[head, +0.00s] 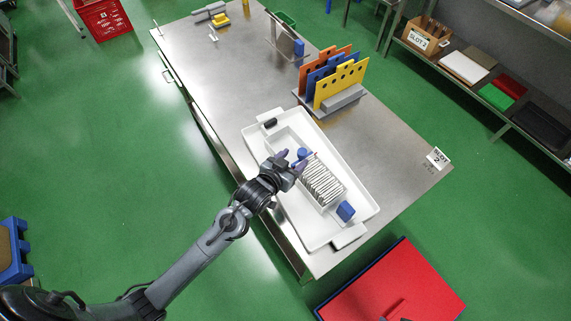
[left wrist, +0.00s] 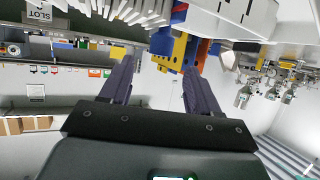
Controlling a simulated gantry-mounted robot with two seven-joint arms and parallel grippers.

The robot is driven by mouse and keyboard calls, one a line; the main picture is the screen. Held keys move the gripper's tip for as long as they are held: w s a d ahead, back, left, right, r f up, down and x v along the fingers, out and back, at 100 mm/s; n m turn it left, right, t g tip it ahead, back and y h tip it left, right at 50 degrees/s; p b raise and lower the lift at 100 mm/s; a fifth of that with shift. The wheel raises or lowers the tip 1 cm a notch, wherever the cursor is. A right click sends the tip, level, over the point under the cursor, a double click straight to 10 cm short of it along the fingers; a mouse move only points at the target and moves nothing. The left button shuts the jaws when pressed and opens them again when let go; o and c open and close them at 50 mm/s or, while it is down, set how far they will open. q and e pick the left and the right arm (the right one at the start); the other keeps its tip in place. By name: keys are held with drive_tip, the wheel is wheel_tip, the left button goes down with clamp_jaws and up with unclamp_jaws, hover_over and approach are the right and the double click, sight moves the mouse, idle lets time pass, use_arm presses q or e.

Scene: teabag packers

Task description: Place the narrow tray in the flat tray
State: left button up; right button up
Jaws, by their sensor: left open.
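The white flat tray (head: 353,187) lies on the steel table. A narrow white tray (head: 288,129) shows within its outline, holding a row of upright white packets (head: 322,182); I cannot tell how it rests. My left gripper (head: 292,161) is open at the near-left side of the narrow tray, close to the packets and a blue piece (head: 303,153). Part of the narrow tray is hidden behind the gripper. In the left wrist view, the open fingers (left wrist: 160,85) have nothing between them, with packets (left wrist: 125,10) above. My right gripper is not in view.
A blue block (head: 345,211) and a dark piece (head: 270,123) lie at opposite ends of the flat tray. A rack of orange, blue and yellow panels (head: 340,82) stands behind it. A red-topped item (head: 400,290) is beyond the table edge.

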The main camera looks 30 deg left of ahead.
use_arm(q)
drive_tip(key=s+a+f+g+y, duration=0.1)
drive_tip(key=s+g, duration=0.9)
drive_tip(key=s, duration=1.7)
drive_tip(key=shift+s+a+f+m, duration=0.35)
drive_tip(key=shift+a+f, duration=0.25)
drive_tip(key=shift+a, duration=0.2)
drive_tip(key=shift+w+r, duration=0.1)
wheel_tip(320, 180, up, 29)
drive_tip(key=p, duration=2.9)
